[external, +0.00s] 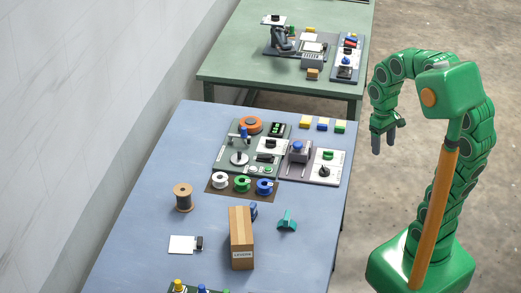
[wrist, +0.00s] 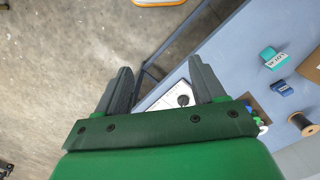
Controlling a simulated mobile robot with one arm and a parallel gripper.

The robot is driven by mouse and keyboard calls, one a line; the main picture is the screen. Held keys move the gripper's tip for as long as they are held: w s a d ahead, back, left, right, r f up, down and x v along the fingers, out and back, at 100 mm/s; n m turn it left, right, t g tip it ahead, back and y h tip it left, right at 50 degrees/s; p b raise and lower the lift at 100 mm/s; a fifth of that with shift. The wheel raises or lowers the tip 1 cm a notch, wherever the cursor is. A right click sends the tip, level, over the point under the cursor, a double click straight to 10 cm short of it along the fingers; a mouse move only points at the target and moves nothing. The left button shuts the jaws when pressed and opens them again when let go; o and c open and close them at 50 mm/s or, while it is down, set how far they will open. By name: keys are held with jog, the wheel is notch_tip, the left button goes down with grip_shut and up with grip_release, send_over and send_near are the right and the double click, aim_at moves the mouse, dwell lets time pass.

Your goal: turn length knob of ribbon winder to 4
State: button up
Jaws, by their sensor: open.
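On the blue table, a machine on a dark green plate (external: 228,166) carries an orange roll (external: 250,125), which may be the ribbon winder. To its right is a white panel (external: 334,176) with a black round knob (external: 324,171) and a green part (external: 328,155). I cannot tell which knob is the length knob, and no scale numbers are legible. In the wrist view a black knob (wrist: 183,100) on a white panel shows between the fingers, partly hidden. My gripper (external: 384,146) is open and empty, raised right of the table, apart from the panel.
White, green and blue spools (external: 242,184) stand in front of the machine. A cardboard box (external: 241,240), a brown spool (external: 183,197) and a teal object (external: 287,221) are nearer. A green table (external: 225,68) stands behind. Floor at right is open.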

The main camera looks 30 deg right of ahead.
jog(key=w+a+n, duration=0.2)
jog(key=w, duration=1.1)
jog(key=n+t, duration=0.1)
jog(key=n, duration=0.4)
send_near(271, 140)
jog(key=shift+s+d+f, duration=0.25)
jog(key=shift+s+d, duration=0.15)
jog(key=shift+s, duration=0.1)
jog(key=shift+w+a+f, duration=0.35)
jog(key=shift+w+f, duration=0.1)
jog(key=shift+w, duration=0.1)
jog(key=shift+f, duration=3.9)
jog(key=c, duration=1.1)
jog(key=shift+o, duration=0.2)
